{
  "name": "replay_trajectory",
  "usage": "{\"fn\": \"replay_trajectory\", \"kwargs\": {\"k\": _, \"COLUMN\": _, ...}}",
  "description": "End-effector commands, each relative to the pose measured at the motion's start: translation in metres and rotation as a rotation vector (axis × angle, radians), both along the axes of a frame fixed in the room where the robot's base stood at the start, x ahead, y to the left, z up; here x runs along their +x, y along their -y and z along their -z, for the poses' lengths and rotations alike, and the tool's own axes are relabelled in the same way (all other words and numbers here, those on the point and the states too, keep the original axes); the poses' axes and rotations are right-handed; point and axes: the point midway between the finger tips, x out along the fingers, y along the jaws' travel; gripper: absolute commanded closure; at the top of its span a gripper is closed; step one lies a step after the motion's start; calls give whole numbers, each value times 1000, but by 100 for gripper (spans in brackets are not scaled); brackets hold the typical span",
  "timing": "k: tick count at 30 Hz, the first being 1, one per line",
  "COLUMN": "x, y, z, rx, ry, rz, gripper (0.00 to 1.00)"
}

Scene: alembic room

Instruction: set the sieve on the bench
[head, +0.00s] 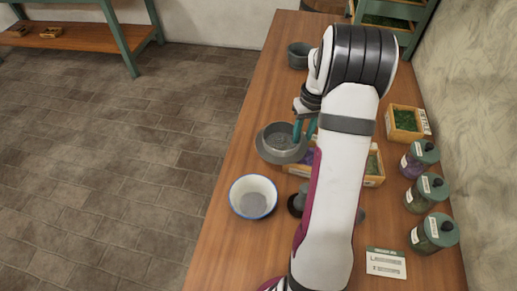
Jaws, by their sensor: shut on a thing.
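The sieve (277,142) is a round dark grey pan with a wide rim, seen from above in the head view. It looks about level, over the left part of the bench (246,124). My gripper (304,130), with teal fingers, is shut on the sieve's right side. My own arm covers part of the bench to the right. I cannot tell how far the sieve is above the bench top.
A white bowl with a blue rim (253,196) stands in front of the sieve. A wooden box (374,181) is partly behind my arm. A grey pot (298,55) stands farther back. Lidded jars (434,232) and a planted box (405,124) line the right side.

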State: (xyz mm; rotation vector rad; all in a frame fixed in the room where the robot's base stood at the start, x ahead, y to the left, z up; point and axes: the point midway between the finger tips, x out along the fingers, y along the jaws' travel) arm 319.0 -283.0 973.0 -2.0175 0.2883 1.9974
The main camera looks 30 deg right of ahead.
Motion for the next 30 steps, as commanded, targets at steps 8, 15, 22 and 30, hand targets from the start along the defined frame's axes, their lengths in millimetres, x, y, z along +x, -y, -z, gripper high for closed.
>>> {"fn": "replay_trajectory", "kwargs": {"k": 8, "x": 70, "y": -39, "z": 48, "rx": 0, "ry": -1, "rz": -9, "gripper": 100}}
{"fn": "replay_trajectory", "kwargs": {"k": 15, "x": 83, "y": -46, "z": 73, "rx": 3, "ry": -2, "rz": -5, "gripper": 100}}
{"fn": "replay_trajectory", "kwargs": {"k": 22, "x": 83, "y": -46, "z": 96, "rx": 2, "ry": 2, "rz": -5, "gripper": 100}}
{"fn": "replay_trajectory", "kwargs": {"k": 30, "x": 82, "y": -45, "z": 99, "rx": 1, "ry": 2, "rz": -6, "gripper": 60}}
